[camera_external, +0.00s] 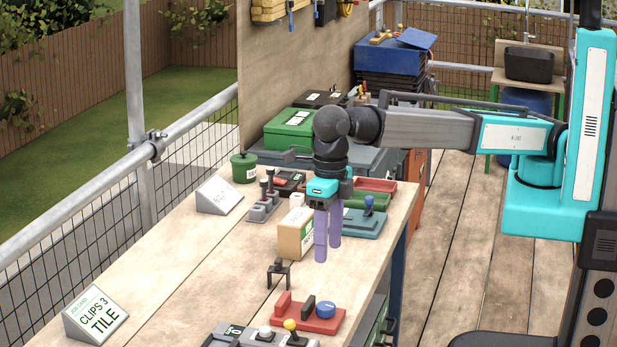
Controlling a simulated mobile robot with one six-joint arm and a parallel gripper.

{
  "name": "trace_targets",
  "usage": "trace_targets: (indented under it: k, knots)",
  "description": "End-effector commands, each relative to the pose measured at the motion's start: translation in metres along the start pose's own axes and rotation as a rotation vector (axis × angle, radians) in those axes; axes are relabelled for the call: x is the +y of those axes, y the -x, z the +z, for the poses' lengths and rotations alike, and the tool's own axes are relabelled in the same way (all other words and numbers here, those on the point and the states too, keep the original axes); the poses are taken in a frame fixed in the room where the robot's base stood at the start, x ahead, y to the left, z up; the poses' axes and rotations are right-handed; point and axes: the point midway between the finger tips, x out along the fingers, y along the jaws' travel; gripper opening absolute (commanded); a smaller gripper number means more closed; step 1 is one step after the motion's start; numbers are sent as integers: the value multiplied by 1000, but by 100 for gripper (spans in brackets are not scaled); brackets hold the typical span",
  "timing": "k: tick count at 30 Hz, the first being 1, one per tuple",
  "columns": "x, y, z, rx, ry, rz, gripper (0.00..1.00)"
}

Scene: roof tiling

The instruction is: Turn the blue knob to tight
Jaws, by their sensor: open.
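A round blue knob (326,309) sits at the right end of a red base (318,324) near the front of the workbench. Two upright blocks, one red and one dark, stand on the same base to its left. Any tight marking is too small to read. My gripper (328,250) points down with its two purple fingers apart and nothing visible between them. It is above the bench, farther back than the knob and not touching it.
A cardboard box (296,233) stands beside my fingers. A small black clamp (279,273) stands between them and the red base. A teal fixture with a blue-topped lever (369,203) is behind. A grey lever box (265,338) is in front. The bench's left middle is clear.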

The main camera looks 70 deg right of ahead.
Motion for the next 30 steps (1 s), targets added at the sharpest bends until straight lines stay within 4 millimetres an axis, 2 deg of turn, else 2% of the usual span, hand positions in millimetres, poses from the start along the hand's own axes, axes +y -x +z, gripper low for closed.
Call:
trace_targets:
  k: [5,11,30]
  knots:
    - [0,-3,0,0,-1,0,51]
    - [0,-17,0,1,-1,-2,51]
    - [0,-89,0,1,-1,-2,51]
